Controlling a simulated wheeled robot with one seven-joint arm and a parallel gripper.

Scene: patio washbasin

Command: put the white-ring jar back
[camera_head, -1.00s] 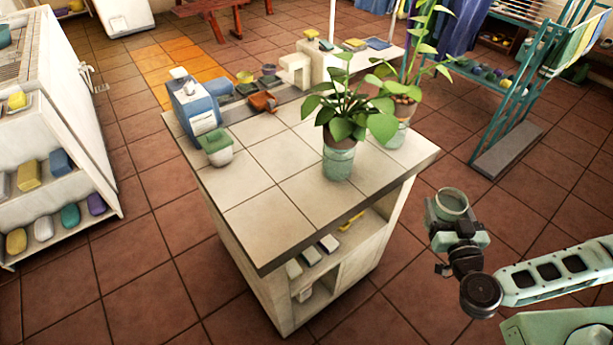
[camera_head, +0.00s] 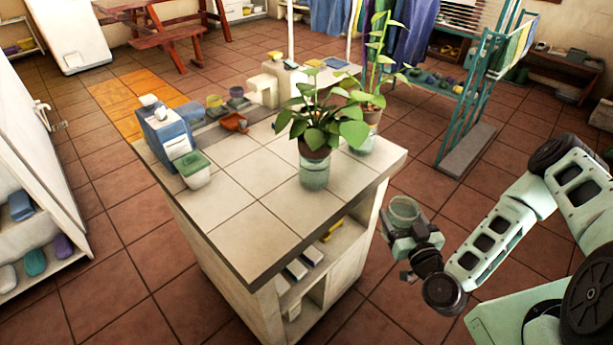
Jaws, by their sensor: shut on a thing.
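A greenish glass jar (camera_head: 405,208) with a pale rim shows at the top of my gripper (camera_head: 403,232), on the right of the view. My gripper is shut on this jar and holds it upright, beside the right side of the tiled counter (camera_head: 255,243) and clear of it. Its rim looks pale, but a white ring on it is too small to tell. My fingers and wrist hide its lower part. Two other glass jars stand on the counter, a near one (camera_head: 314,173) and a far one (camera_head: 365,142), each with a leafy plant above it.
The counter's front is bare. Shelves below hold small blocks (camera_head: 296,268). A teal rack (camera_head: 470,90) stands behind, with open floor between.

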